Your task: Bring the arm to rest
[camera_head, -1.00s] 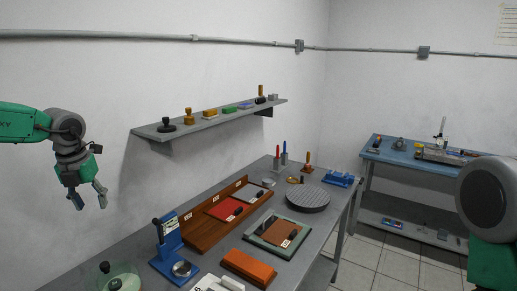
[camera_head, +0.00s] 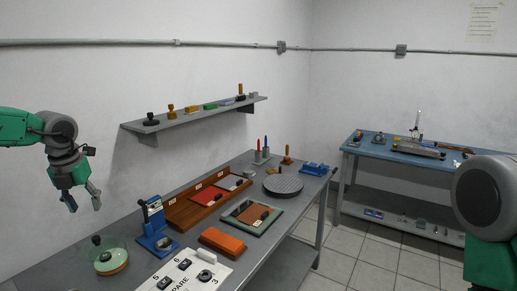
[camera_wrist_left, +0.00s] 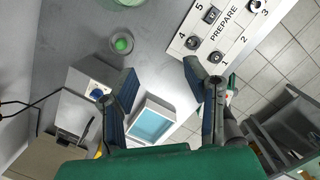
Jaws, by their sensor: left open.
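My left gripper (camera_head: 82,200) hangs at the left of the head view, fingers pointing down, apart from each other with nothing between them. It is above and left of the grey workbench (camera_head: 225,262). In the left wrist view its two fingers (camera_wrist_left: 160,80) are spread wide over the bench, with a light box with a blue inside (camera_wrist_left: 152,124) seen beyond and between them. My right arm shows only as a grey and green part at the right edge of the head view; its gripper is out of frame.
The bench holds a white numbered PREPARE panel (camera_head: 185,275), an orange block (camera_head: 222,241), a blue press (camera_head: 155,225), a round dark plate (camera_head: 283,184) and a red-brown tray (camera_head: 185,216). A wall shelf (camera_head: 195,117) carries several small items. A blue table (camera_head: 380,150) stands at the back right.

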